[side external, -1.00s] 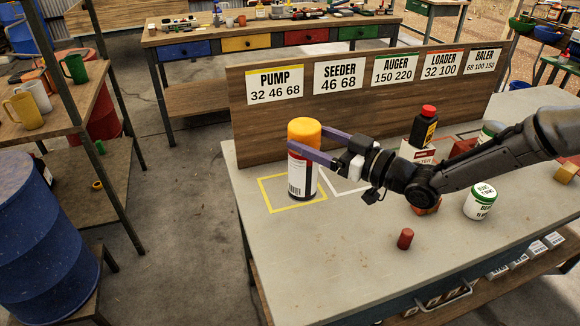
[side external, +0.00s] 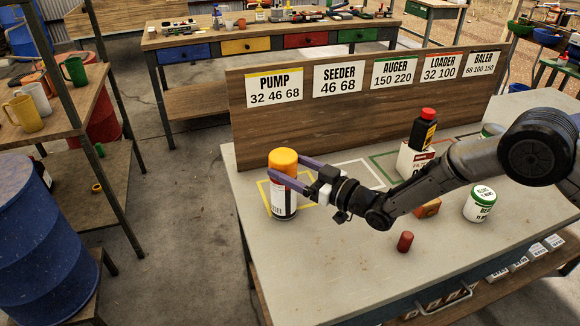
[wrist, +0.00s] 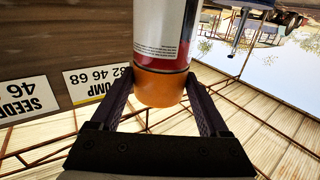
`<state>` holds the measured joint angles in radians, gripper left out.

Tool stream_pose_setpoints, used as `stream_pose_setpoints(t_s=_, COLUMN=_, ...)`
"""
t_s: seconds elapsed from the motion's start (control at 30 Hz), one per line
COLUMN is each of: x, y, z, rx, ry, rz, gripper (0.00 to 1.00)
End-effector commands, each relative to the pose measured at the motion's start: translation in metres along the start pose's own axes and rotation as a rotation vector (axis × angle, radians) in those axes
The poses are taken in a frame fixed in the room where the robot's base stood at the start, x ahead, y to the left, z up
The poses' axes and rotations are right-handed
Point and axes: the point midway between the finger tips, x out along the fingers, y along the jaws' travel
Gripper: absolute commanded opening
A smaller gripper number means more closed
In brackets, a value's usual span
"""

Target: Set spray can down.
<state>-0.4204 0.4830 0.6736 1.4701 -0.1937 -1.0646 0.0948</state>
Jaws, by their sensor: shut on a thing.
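The spray can (side external: 283,200) is upright, with an orange cap and a white, red and dark label. My gripper (side external: 292,174) is shut on it from the right, its purple fingers on either side of the cap end. In the wrist view the can (wrist: 165,35) appears upside down between the fingers (wrist: 160,95). In the side view the can's base overlaps the front part of the yellow outlined square (side external: 310,204) on the bench, below the PUMP sign (side external: 274,86). I cannot tell whether the base touches the bench.
The bench top (side external: 320,260) is clear in front. To the right are a red cylinder (side external: 405,241), an orange box (side external: 428,208), a green-lidded white jar (side external: 480,204), and a black bottle (side external: 423,130) on a white box. A wooden backboard (side external: 330,125) stands behind; the bench's left edge is close.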

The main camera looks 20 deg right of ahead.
Motion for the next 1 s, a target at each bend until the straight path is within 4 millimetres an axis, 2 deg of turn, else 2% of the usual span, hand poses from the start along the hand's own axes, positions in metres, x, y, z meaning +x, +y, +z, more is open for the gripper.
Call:
stream_pose_setpoints(t_s=0.23, x=0.0, y=0.0, z=0.001, rx=0.0, ry=0.004, rz=0.0, gripper=0.0)
stream_pose_setpoints(t_s=0.27, x=0.0, y=0.0, z=0.003, rx=0.0, ry=-0.001, rz=0.0, gripper=0.84)
stream_pose_setpoints(t_s=0.33, x=0.0, y=0.0, z=0.003, rx=0.0, ry=-0.001, rz=0.0, gripper=0.97)
stream_pose_setpoints(t_s=0.37, x=0.0, y=0.0, z=0.003, rx=0.0, ry=-0.001, rz=0.0, gripper=1.0)
stream_pose_setpoints(t_s=0.7, x=-0.003, y=0.0, z=-0.001, rx=0.0, ry=-0.001, rz=0.001, gripper=1.0)
stream_pose_setpoints(t_s=0.87, x=-0.027, y=0.001, z=-0.001, rx=0.0, ry=-0.002, rz=0.002, gripper=1.0)
stream_pose_setpoints(t_s=1.0, x=-0.057, y=0.001, z=-0.001, rx=0.0, ry=-0.002, rz=0.002, gripper=1.0)
